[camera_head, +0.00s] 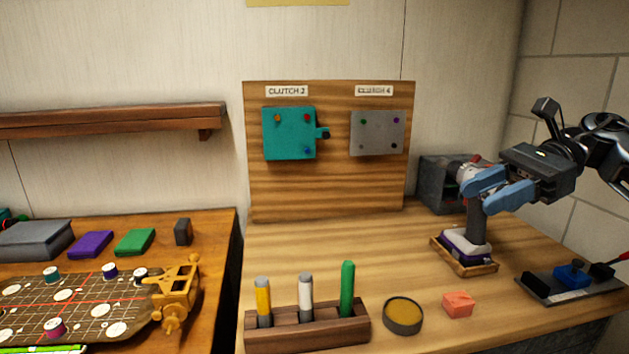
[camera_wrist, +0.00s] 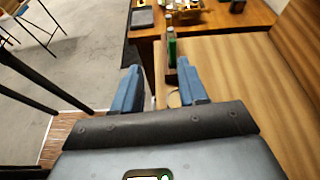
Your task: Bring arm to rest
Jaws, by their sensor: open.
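My gripper (camera_head: 473,193) is at the right in the head view, above the workbench, its blue fingers pointing left. In the wrist view, my gripper (camera_wrist: 158,68) is open, with nothing held between its fingers. A drill (camera_head: 477,222) stands upright in a small wooden tray (camera_head: 482,269) on the bench. In the head view the fingers overlap the upper part of the drill and hide some of it. I cannot tell whether they touch it. The drill is not clearly visible in the wrist view.
A wooden rack (camera_head: 307,331) with upright markers, a round tin (camera_head: 403,316) and a pink block (camera_head: 458,304) stand along the bench front. A lever device (camera_head: 570,285) is at the right. A board (camera_head: 330,190) with two plates stands behind. The bench middle is clear.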

